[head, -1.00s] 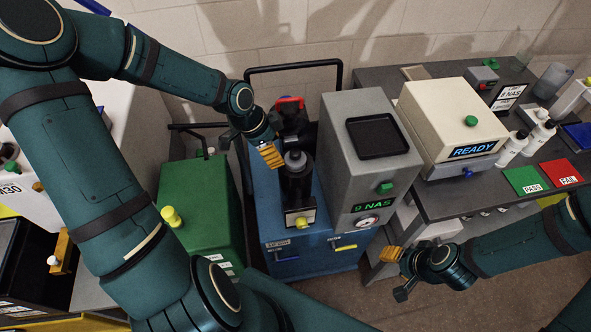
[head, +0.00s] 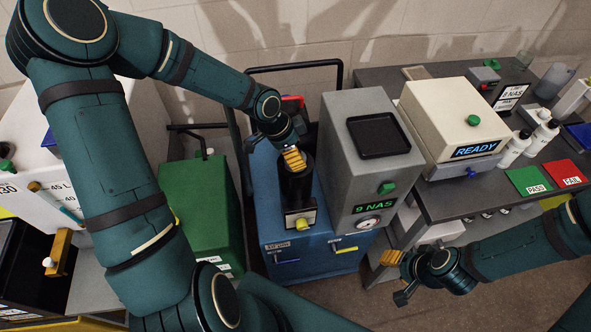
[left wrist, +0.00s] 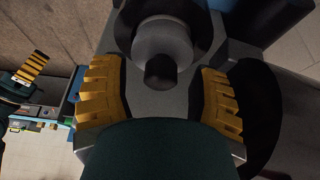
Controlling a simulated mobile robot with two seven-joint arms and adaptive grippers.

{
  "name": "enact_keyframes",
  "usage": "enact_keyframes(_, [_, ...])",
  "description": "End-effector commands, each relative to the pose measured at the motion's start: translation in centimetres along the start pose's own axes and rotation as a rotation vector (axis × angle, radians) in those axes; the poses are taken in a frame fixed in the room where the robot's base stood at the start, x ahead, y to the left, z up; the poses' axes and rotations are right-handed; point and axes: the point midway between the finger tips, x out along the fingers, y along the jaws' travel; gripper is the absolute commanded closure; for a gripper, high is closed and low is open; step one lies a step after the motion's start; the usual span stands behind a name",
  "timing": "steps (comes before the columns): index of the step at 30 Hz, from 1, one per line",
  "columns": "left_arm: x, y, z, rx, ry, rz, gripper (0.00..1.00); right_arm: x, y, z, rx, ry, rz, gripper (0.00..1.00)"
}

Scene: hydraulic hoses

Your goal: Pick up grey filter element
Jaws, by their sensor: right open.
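The grey filter element (left wrist: 165,42) shows in the left wrist view as a round grey body with a dark knob towards the camera. It sits in a dark housing (head: 298,185) on the blue cart (head: 278,220); in the head view my left gripper hides its top. My left gripper (head: 293,158) is just over the housing's mouth. In the left wrist view the yellow fingers of the left gripper (left wrist: 161,97) are spread apart on either side of the knob, with gaps. My right gripper (head: 398,276) is open and empty at the lower right, away from the cart.
A grey box (head: 366,150) reading 9 NAS stands close right of the housing. A green box (head: 203,215) is to the left. A black handle bar (head: 295,67) rises behind. The grey table (head: 440,205) at right bears a cream READY machine (head: 453,118).

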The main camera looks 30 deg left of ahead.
Motion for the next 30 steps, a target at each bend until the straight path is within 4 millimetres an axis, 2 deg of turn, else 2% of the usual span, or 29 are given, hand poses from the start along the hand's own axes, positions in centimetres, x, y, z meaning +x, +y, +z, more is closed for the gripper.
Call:
enact_keyframes(1, [0.0, 0.0, 0.0, 0.0, 0.0, 0.0, 0.61, 0.0, 0.0, 0.0, 0.0, 0.0, 0.0, 0.53])
enact_keyframes(4, [0.0, 0.0, 0.0, 0.0, 0.0, 0.0, 0.96, 0.0, 0.0, 0.0, 0.0, 0.0, 0.0, 0.53])
enact_keyframes(5, [0.0, 0.0, 0.0, 0.0, 0.0, 0.0, 1.0, 0.0, 0.0, 0.0, 0.0, 0.0, 0.0, 0.53])
enact_keyframes(20, [-0.2, 0.0, -0.1, -0.001, 0.001, 0.0, 1.0, -0.1, 0.0, 0.0, 0.0, 0.0, 0.0, 0.53])
enact_keyframes(26, [-1.9, -0.1, -0.8, -0.001, 0.002, -0.002, 1.0, -0.5, -0.2, -0.1, -0.001, 0.0, 0.0, 0.53])
enact_keyframes(30, [-4.0, -0.1, -1.7, 0.0, 0.002, -0.005, 1.0, -1.0, -0.4, -0.2, -0.002, -0.001, -0.001, 0.53])
